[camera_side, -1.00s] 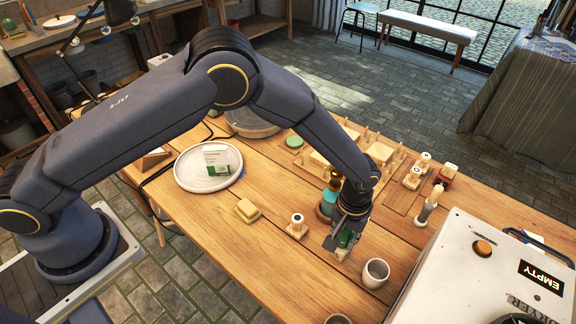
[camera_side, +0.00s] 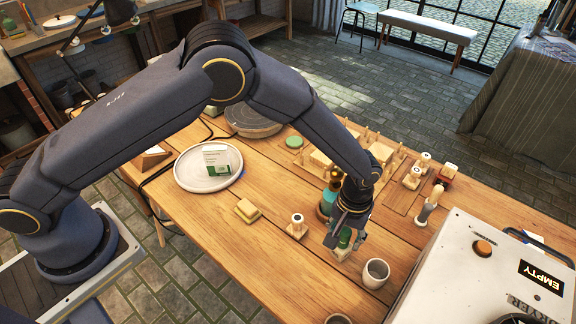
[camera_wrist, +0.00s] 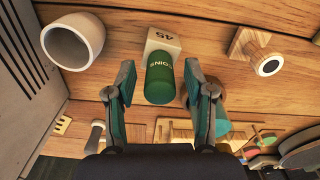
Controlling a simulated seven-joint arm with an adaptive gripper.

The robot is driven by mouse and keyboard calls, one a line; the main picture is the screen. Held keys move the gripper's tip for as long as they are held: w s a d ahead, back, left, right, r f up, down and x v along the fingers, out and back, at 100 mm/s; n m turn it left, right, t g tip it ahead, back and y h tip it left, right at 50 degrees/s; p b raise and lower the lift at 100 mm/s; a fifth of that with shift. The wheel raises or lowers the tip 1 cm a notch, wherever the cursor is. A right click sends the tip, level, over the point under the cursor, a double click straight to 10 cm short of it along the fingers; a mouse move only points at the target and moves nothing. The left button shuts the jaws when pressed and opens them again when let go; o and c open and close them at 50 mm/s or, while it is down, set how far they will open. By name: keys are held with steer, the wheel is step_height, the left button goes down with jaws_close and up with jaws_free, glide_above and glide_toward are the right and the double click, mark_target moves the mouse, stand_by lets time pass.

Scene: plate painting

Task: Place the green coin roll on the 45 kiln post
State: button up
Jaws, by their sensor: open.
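The green coin roll (camera_wrist: 159,82), lettered COINS, shows end-on in the wrist view, against the pale kiln post marked 45 (camera_wrist: 164,40). It appears to stand upright on that post. In the side view the roll (camera_side: 345,238) is partly hidden by my gripper, with the post (camera_side: 341,253) below it. My gripper (camera_wrist: 160,84) is open, with one finger on each side of the roll and a visible gap at both sides.
A grey cup (camera_side: 375,273) stands close to the right of the post. A small post with a dark-ringed top (camera_side: 297,225) stands to the left. A white plate (camera_side: 208,168) with a card lies farther left. The white dryer box (camera_side: 480,285) is at right.

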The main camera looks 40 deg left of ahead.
mark_target(346, 231)
step_height(346, 231, up, 11)
steer(key=s+a+r+t+h, duration=0.1)
steer(key=s+a+r+t, duration=0.15)
steer(key=a+r, duration=1.35)
steer(key=s+a+r+m+t, duration=0.1)
steer(key=s+a+r, duration=0.1)
steer(key=s+a, duration=0.4)
steer(key=s+a+r+t+y, duration=0.1)
steer(key=s+a+r+t, duration=0.1)
steer(key=s+a, duration=0.5)
steer(key=s+r, duration=0.1)
steer(key=s, duration=0.3)
steer(key=shift+s+m, duration=0.25)
steer(key=shift+m, duration=0.15)
